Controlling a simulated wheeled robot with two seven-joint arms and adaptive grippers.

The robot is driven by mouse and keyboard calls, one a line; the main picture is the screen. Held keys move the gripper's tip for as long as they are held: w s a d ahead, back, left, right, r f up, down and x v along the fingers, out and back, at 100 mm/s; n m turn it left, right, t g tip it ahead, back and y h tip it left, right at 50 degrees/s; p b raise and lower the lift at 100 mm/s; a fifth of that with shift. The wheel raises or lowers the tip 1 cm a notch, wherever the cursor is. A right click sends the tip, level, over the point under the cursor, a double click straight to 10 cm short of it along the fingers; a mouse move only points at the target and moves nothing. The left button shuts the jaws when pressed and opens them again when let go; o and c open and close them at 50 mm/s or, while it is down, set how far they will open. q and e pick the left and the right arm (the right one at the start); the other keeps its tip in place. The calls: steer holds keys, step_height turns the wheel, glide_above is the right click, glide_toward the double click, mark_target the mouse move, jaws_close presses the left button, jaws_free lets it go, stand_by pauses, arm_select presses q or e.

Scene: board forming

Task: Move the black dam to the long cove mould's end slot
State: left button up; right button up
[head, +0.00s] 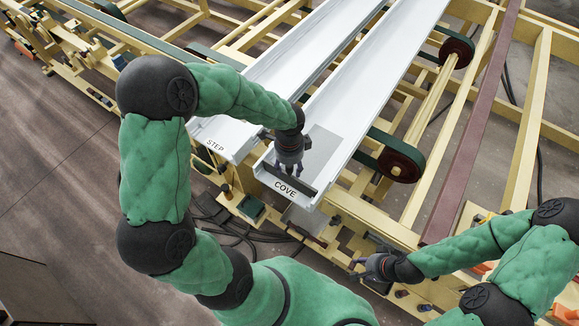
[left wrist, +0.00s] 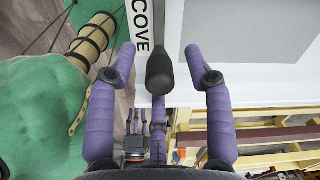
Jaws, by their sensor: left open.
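The long cove mould (head: 335,105) is a pale trough with a COVE label at its near end; it also shows in the left wrist view (left wrist: 250,93). The black dam (head: 301,187) lies across that near end, just behind the label. I cannot tell whether it is seated in the slot. My left gripper (head: 288,172) points down over the dam. In the left wrist view, the dark dam (left wrist: 159,70) shows between the spread fingers, apart from both side fingers. My right gripper (head: 355,268) is open and empty, away from the mould at lower right.
The step mould (head: 228,136) runs parallel on the left. A grey patch (head: 318,150) lies on the cove mould's floor behind the dam.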

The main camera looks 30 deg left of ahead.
arm_select(q)
step_height(320, 180, up, 11)
steer(key=shift+s, duration=0.15)
stand_by(0.8)
